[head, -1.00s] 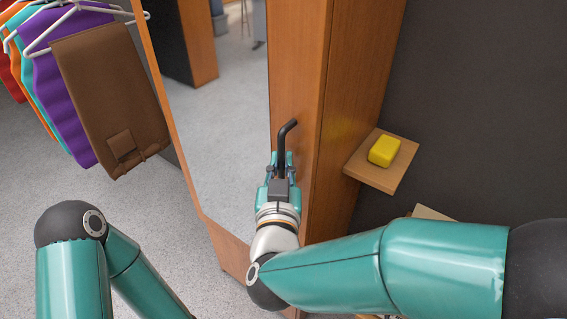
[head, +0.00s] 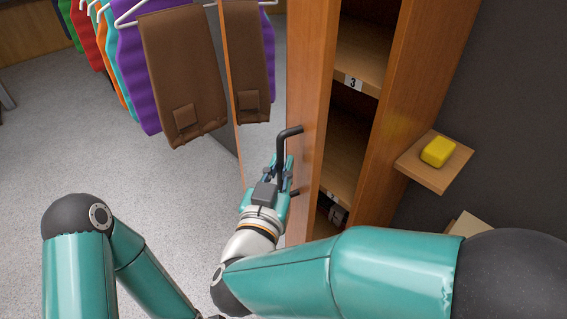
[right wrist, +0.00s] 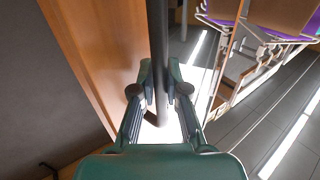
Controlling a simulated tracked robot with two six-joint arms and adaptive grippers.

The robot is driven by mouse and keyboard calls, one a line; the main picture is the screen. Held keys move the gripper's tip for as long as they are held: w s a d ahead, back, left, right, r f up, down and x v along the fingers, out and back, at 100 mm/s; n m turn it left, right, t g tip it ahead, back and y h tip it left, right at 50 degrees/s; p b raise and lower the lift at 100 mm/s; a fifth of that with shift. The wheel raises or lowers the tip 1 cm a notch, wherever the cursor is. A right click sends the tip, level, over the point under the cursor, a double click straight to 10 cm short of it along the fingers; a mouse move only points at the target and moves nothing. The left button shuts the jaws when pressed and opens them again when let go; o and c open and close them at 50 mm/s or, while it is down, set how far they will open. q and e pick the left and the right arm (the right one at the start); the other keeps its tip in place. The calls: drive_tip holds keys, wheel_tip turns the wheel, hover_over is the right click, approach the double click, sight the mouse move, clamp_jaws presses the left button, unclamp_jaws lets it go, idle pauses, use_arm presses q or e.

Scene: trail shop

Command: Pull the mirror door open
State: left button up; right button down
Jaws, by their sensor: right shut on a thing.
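The mirror door (head: 309,110) stands partly open in the head view, its wooden edge toward me and its mirror face to the left reflecting a brown garment. A black bar handle (head: 281,150) sticks out from its frame. My right gripper (head: 278,172) is shut on the handle. In the right wrist view, the handle (right wrist: 158,60) runs between the two fingers of the right gripper (right wrist: 160,95). My left arm shows at lower left in the head view, but its gripper is outside the frame.
Behind the door is a cabinet with numbered wooden shelves (head: 362,68). A small wall shelf (head: 427,172) with a yellow block (head: 438,152) is at right. Garments hang on a rail at upper left, a brown one (head: 184,75) close to the mirror. Grey floor (head: 60,150) is clear at left.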

drive_tip(key=shift+w+d, duration=0.1)
drive_tip(key=shift+d, duration=0.15)
drive_tip(key=c, duration=1.6)
unclamp_jaws()
drive_tip(key=shift+a+r, duration=0.1)
drive_tip(key=o, duration=0.4)
